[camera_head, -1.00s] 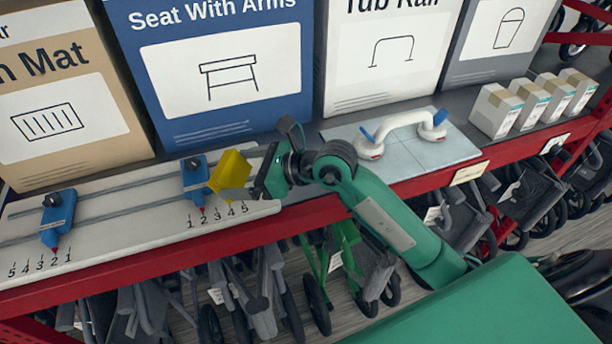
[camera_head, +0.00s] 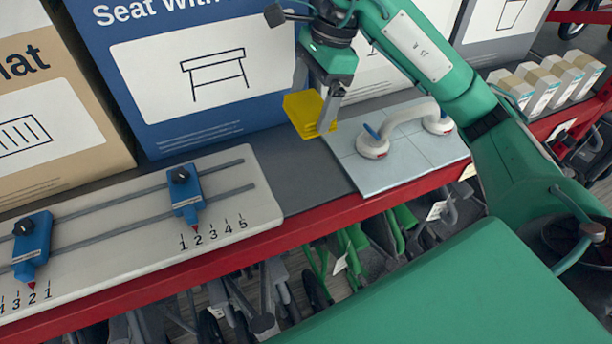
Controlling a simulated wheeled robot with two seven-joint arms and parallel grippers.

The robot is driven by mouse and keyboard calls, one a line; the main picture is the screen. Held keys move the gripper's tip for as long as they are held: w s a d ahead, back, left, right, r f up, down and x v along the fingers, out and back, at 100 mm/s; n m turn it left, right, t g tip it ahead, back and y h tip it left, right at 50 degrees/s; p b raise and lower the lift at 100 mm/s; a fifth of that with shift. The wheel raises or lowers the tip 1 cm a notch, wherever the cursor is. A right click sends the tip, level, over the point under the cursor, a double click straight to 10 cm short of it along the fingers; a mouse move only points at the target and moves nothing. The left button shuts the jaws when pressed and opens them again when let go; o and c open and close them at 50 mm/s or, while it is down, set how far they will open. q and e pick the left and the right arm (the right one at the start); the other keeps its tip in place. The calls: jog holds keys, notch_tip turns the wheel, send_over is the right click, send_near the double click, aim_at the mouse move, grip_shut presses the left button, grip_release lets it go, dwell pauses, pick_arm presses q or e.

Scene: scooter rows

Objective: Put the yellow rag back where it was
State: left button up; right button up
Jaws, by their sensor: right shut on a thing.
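The yellow rag (camera_head: 301,112) is held in the air by my right gripper (camera_head: 324,117). My right gripper is shut on it and points down, in front of the blue "Seat With Arms" box and above the grey shelf between the slider board and the tiled panel. The rag looks like a folded yellow block; part of it is hidden by the fingers. My left gripper is not in view.
The white slider board (camera_head: 262,212) with two blue sliders (camera_head: 186,190) lies at left. A tiled panel (camera_head: 368,180) bears a white suction handle (camera_head: 405,122). Small boxes (camera_head: 540,85) stand at right. Bare grey shelf (camera_head: 307,178) shows between board and panel.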

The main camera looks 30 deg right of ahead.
jog(key=shift+s+d+f, duration=0.15)
jog(key=shift+s, duration=0.05)
notch_tip(320, 180, down, 4)
jog(key=shift+f+p, duration=0.1)
jog(key=shift+p, duration=0.7)
notch_tip(320, 180, down, 11)
jog(key=p, duration=0.3)
jog(key=shift+f, duration=0.2)
notch_tip(320, 180, down, 4)
jog(key=shift+r+p, duration=0.25)
jog(key=shift+p, duration=0.5)
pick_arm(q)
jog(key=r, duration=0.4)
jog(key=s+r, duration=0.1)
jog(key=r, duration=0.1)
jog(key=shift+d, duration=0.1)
pick_arm(e)
jog(key=shift+f, duration=0.1)
jog(key=o, duration=0.6)
pick_arm(q)
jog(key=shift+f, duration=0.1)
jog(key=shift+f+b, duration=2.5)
jog(key=shift+b, duration=0.1)
pick_arm(e)
jog(key=shift+v, duration=6)
